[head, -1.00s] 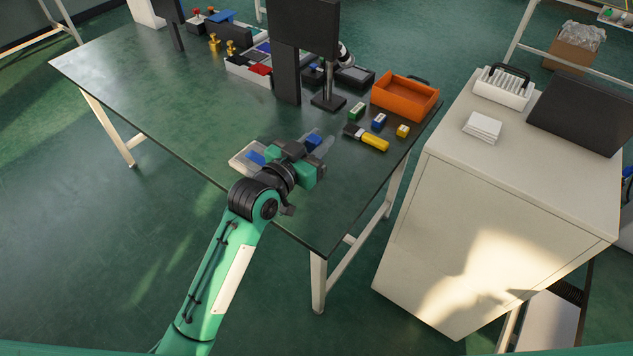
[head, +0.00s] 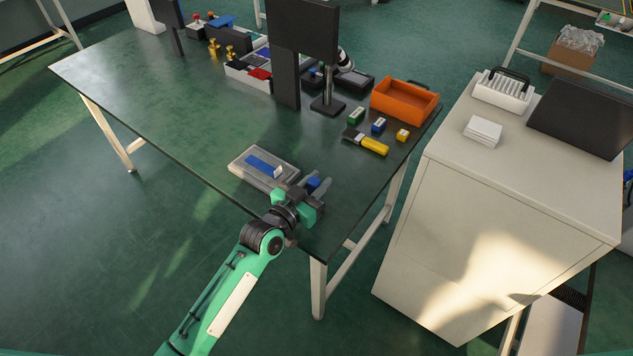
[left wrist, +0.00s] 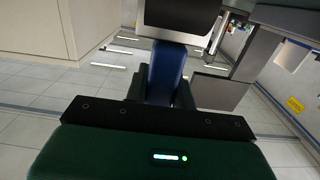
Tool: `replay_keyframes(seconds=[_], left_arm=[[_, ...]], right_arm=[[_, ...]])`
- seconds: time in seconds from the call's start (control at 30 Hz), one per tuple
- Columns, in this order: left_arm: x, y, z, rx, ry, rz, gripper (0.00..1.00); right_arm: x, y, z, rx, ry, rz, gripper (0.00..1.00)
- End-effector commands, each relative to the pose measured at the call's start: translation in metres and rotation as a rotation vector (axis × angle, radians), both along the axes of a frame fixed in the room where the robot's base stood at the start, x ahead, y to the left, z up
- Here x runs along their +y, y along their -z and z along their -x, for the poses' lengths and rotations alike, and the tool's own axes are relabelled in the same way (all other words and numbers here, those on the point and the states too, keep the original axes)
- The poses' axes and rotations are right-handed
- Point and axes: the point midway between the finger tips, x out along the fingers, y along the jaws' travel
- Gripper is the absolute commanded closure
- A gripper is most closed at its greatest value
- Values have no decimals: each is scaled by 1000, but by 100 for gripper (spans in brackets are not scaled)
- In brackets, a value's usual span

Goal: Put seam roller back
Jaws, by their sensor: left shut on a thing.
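My left gripper (head: 315,187) is above the near right part of the dark table. It is shut on a blue-handled tool, which I take to be the seam roller (head: 312,183). In the left wrist view the blue handle (left wrist: 166,72) stands upright between the fingers, with a wide black and silver head (left wrist: 180,14) at its far end. A grey tray (head: 241,170) with a blue strip and a small white piece lies on the table, just left of the gripper. The gripper covers part of the tool in the head view. My right gripper is out of view.
A yellow and black tool (head: 372,145) and small green, blue and yellow blocks lie before an orange bin (head: 404,105). A dark screen on a stand (head: 303,30) rises mid-table. A white cabinet (head: 500,190) stands at the right. The table's left middle is clear.

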Motion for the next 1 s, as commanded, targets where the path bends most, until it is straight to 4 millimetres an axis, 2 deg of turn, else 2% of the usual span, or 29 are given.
replay_keyframes(seconds=[0.53, 0.57, 0.67, 1.0], left_arm=[[0, 17, 1, 8, 0, -3, 100], [0, 18, 1, 10, 1, -5, 71], [0, 20, 2, 13, 2, -7, 53], [-1, 17, 3, 15, 4, -6, 53]], right_arm=[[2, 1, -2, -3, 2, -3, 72], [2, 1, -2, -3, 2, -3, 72], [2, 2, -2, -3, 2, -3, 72], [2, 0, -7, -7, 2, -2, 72]])
